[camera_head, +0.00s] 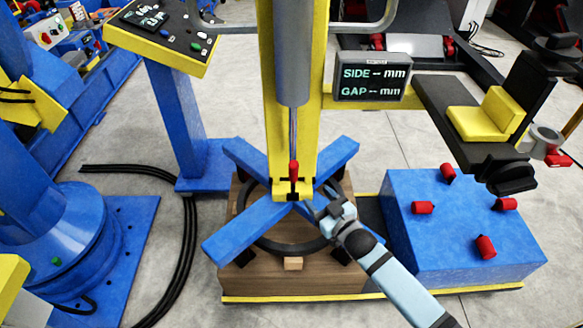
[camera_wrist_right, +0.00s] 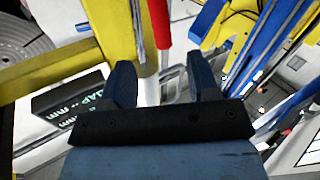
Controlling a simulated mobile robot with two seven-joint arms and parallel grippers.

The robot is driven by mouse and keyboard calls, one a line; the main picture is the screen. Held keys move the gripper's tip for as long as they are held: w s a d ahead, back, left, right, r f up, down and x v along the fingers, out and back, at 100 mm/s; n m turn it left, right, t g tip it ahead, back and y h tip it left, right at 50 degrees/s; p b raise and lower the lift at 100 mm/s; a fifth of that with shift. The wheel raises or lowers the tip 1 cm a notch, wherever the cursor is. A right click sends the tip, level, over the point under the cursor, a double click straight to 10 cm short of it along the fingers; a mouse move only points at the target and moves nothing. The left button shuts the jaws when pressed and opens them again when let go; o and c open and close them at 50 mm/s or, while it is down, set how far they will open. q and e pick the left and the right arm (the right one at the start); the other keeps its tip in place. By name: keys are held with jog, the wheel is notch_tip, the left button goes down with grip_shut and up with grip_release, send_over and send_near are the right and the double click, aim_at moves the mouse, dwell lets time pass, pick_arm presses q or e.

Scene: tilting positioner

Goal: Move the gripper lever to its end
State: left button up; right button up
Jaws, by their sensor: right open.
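The lever with a red grip (camera_head: 294,171) stands upright on the yellow bracket at the foot of the yellow column (camera_head: 268,110). In the right wrist view the red grip (camera_wrist_right: 160,22) shows at the top, beyond my fingers, on a pale shaft. My right gripper (camera_head: 318,208) is just right of and below the lever in the head view. In the wrist view its two fingers (camera_wrist_right: 164,78) are apart, with nothing held between them. I cannot tell how far the lever is from the fingertips. My left gripper is not in view.
Blue cross arms (camera_head: 245,232) and a dark ring sit on a wooden block (camera_head: 275,280) around the column foot. A display (camera_head: 373,77) is at upper right. A blue box (camera_head: 450,220) with red knobs stands right. A control panel (camera_head: 163,30) and black cables (camera_head: 188,250) are left.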

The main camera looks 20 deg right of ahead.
aim_at(296, 174)
jog(key=x, duration=1.2)
jog(key=shift+w+f, duration=0.1)
grip_shut()
